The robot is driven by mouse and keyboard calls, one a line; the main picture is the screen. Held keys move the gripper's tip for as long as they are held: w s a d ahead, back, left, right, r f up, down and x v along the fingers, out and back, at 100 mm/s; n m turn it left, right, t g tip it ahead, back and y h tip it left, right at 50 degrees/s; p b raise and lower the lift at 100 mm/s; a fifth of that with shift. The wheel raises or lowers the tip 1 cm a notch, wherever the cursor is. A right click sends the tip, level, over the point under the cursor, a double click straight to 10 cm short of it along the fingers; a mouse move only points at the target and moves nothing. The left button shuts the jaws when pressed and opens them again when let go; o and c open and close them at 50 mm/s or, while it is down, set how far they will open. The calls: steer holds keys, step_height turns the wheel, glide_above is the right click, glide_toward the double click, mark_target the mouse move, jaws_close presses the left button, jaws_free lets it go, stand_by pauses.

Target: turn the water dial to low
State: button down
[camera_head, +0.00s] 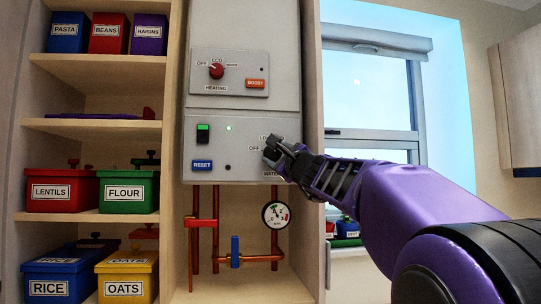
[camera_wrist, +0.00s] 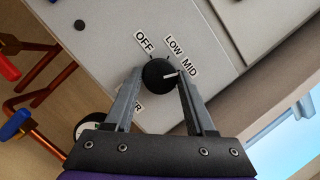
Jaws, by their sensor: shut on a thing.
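Above is the red heating dial (camera_head: 216,71) with the BOOST button (camera_head: 256,83). The RESET button (camera_head: 202,165) and a green-lit switch (camera_head: 203,133) sit left on the lower panel. Copper pipes and a pressure gauge (camera_head: 276,215) hang below. Shelves with labelled tins stand left; a window is right.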

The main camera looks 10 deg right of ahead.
steer(key=shift+n, duration=0.3)
steer(key=n+g, duration=0.1)
steer(key=n, duration=0.2)
steer(key=n+y+p, duration=0.1)
steer(key=n, duration=0.2)
steer(key=shift+d+r+g, duration=0.15)
steer(key=shift+r+g, duration=0.05)
steer(key=shift+g, duration=0.2)
steer(key=shift+n+g+y+p, duration=0.3)
steer(key=shift+n+g+p, duration=0.45)
steer(key=shift+n, duration=1.45)
steer(key=shift+c, duration=1.2)
jaws_free()
steer(key=shift+s, duration=0.1)
